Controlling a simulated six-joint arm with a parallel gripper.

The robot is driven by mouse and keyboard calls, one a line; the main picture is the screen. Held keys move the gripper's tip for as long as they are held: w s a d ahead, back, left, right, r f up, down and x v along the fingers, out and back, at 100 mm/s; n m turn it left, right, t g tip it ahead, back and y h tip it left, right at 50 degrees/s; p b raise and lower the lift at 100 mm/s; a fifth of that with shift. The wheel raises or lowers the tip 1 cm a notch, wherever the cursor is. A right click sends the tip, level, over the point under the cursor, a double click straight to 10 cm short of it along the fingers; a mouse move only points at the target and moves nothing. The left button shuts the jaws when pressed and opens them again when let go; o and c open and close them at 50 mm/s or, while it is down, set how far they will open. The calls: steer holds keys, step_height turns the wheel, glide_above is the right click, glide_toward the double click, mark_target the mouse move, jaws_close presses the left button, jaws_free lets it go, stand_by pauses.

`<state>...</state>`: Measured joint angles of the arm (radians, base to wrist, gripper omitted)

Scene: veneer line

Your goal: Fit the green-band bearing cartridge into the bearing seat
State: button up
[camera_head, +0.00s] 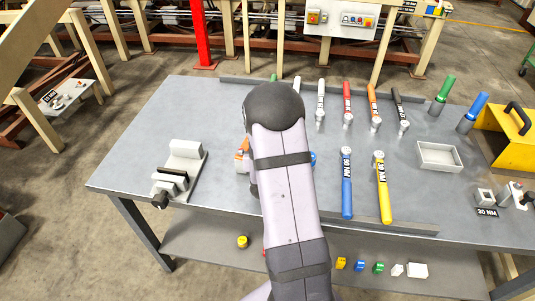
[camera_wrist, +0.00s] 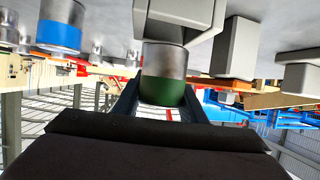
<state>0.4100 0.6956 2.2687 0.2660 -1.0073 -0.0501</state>
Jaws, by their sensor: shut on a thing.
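The green-band bearing cartridge (camera_wrist: 165,62), a metal cylinder with a dark green band at its lower end in the picture, is between the fingers of my gripper (camera_wrist: 160,98) in the wrist view. My gripper is shut on it around the green band. A pale grey block (camera_wrist: 181,14) overlaps the cartridge's far end in the wrist view; I cannot tell whether it is the bearing seat or whether they touch. In the head view my arm hides the gripper, the cartridge and the table spot beneath.
A blue-band cylinder (camera_wrist: 60,30) stands left in the wrist view; grey blocks (camera_wrist: 235,48) are to the right. In the head view, a vise (camera_head: 184,160) sits left on the grey table (camera_head: 215,100). Handled tools (camera_head: 347,185) and a white tray (camera_head: 440,157) lie right.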

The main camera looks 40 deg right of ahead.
steer(key=shift+f, duration=0.15)
steer(key=shift+f+p, duration=0.4)
steer(key=shift+f, duration=1.35)
steer(key=shift+f, duration=0.1)
steer(key=shift+f, duration=0.15)
steer(key=o, duration=1.4)
